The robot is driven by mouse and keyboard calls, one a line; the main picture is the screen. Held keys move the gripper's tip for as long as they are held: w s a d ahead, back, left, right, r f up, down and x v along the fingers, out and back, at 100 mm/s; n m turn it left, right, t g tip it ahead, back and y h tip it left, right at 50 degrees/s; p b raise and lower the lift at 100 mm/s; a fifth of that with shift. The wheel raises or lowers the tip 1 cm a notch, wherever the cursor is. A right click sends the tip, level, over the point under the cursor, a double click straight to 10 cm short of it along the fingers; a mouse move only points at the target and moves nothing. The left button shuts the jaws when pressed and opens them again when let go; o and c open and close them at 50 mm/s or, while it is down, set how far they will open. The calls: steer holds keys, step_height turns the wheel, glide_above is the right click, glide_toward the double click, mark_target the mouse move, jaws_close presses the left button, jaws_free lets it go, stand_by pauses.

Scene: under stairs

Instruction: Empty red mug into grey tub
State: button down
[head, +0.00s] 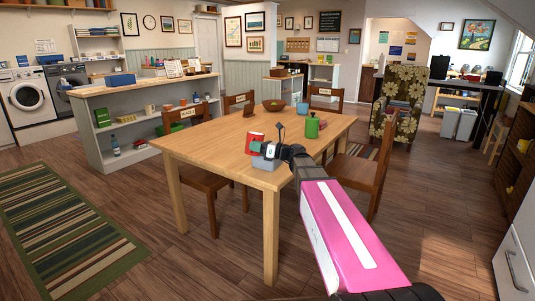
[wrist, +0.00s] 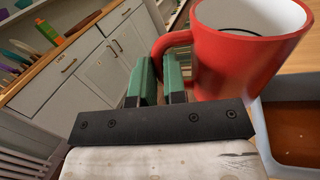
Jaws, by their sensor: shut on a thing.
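The red mug (head: 254,142) is held by its handle above the dining table's near edge. In the wrist view the red mug (wrist: 245,62) fills the upper right, with a white inside and a thin dark line in it. My gripper (wrist: 160,70) is shut on the handle with its green-padded fingers. In the head view my gripper (head: 271,147) is beside the mug, partly hidden by my wrist. The grey tub (head: 264,163) stands on the table just below the mug. In the wrist view the grey tub (wrist: 291,150) is at lower right, with a brown surface inside; I cannot tell what it is.
The wooden table (head: 205,143) also holds a green canister (head: 312,126), a brown bowl (head: 274,105) and a blue cup (head: 302,108). Chairs stand around it, one close on the right (head: 366,160). The table's left part is clear. A striped rug (head: 65,225) lies on the floor.

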steer(key=f+n, duration=0.1)
steer(key=s+a+n+h, duration=0.1)
steer(key=shift+s+f+n, duration=0.1)
steer(key=shift+f+n, duration=0.2)
steer(key=shift+f, duration=0.05)
steer(key=shift+r, duration=1.95)
